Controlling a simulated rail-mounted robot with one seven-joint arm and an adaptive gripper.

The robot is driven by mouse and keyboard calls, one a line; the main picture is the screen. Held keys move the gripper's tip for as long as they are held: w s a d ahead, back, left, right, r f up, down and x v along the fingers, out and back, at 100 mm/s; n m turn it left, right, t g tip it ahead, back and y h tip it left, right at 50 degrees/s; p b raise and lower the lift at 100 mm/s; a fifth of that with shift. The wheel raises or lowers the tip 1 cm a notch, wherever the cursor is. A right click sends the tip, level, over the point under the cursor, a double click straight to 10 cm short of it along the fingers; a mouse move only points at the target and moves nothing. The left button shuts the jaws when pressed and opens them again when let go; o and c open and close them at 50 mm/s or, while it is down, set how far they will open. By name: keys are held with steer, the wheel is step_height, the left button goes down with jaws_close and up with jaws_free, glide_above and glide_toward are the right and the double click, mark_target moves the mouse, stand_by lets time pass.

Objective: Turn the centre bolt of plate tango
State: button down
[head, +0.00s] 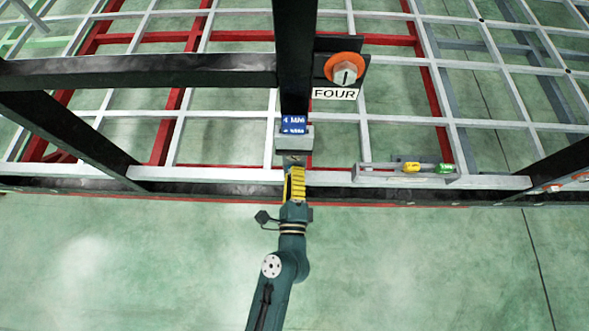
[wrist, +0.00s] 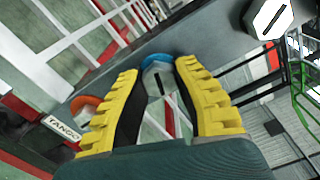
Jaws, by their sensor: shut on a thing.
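In the wrist view, plate tango (wrist: 112,84) shows as a dark strip running diagonally, with a white TANGO label (wrist: 63,128) at its lower left. A bolt with an orange ring (wrist: 84,104) lies near the label, partly covered by a finger. The centre bolt (wrist: 157,80), a pale hexagonal head with a dark slanted line and a blue ring, is between the yellow fingertips. My gripper (wrist: 158,72) is shut on this bolt. In the head view, my gripper (head: 295,183) is at the chassis front rail, and plate tango cannot be made out there.
A large pale hexagonal bolt (wrist: 268,20) stands to the right in the wrist view. In the head view, a plate labelled FOUR (head: 335,94) hangs close by, beside a dark upright beam (head: 295,55). Yellow and green parts (head: 412,168) sit on the rail at right.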

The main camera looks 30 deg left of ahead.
steer(key=m, duration=0.2)
steer(key=m+p, duration=0.1)
steer(key=m, duration=0.1)
steer(key=shift+r+m, duration=0.3)
steer(key=shift+r, duration=0.05)
steer(key=shift+m+p, duration=0.6)
steer(key=shift+m, duration=1.1)
steer(key=shift+f, duration=0.1)
steer(key=c, duration=0.8)
jaws_free()
steer(key=shift+s+f, duration=0.15)
steer(key=shift+f, duration=0.05)
steer(key=shift+o, duration=0.2)
steer(key=v, duration=1.2)
steer(key=shift+d, duration=0.1)
